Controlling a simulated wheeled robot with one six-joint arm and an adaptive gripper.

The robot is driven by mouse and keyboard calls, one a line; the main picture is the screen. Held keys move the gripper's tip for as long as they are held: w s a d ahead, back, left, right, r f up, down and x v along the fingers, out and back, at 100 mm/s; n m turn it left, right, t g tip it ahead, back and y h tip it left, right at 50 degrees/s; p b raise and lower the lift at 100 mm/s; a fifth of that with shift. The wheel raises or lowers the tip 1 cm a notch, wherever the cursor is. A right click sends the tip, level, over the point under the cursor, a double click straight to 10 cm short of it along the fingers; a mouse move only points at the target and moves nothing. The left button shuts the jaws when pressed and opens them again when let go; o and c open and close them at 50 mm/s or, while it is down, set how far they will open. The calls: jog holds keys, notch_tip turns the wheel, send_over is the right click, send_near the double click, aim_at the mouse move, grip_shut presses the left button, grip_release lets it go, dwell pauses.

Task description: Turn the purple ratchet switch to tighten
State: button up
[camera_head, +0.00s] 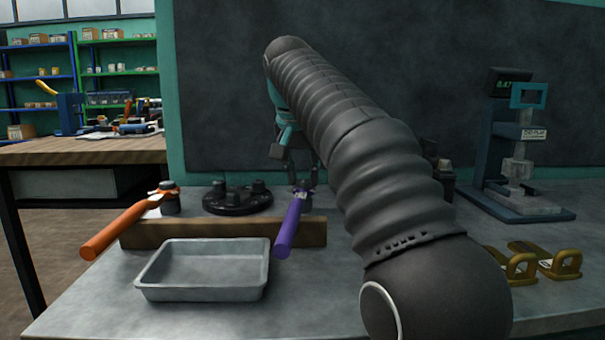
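The purple ratchet (290,226) lies with its handle pointing toward me, over a wooden block on the metal bench. Its head (303,190) is at the far end, and the small switch on it is too small to make out. My gripper (303,178) hangs pointing down right at that head. It is partly hidden behind my own arm, and I cannot tell whether it touches the ratchet or how far its fingers are apart. An orange ratchet (118,228) rests in a similar way at the left end of the block.
The wooden block (160,235) runs across the bench. A black round part with knobs (237,203) sits between the ratchets. An empty grey tray (148,286) stands in front. A gauge stand (517,170) and yellow brackets (545,262) are at the right. A dark panel rises behind.

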grip_shut()
jog(key=shift+r+m+p, duration=0.1)
jog(key=shift+m+p, duration=0.2)
jog(key=shift+p, duration=0.25)
jog(key=m+p, duration=0.1)
jog(key=p, duration=0.1)
jog(key=shift+a+r+m+g+h+p, duration=0.15)
jog(key=shift+m+g+h+p, duration=0.15)
jog(key=shift+m+h+p, duration=0.1)
jog(key=m+h+p, duration=0.1)
jog(key=m+p, duration=0.2)
jog(key=shift+w+a+g, duration=0.1)
jog(key=shift+w+g, duration=0.05)
jog(key=shift+g, duration=0.15)
jog(key=shift+f+m+h+p, duration=0.2)
jog(key=shift+m+h+p, duration=0.1)
jog(key=shift+m+p, duration=0.7)
jog(key=shift+g, duration=0.3)
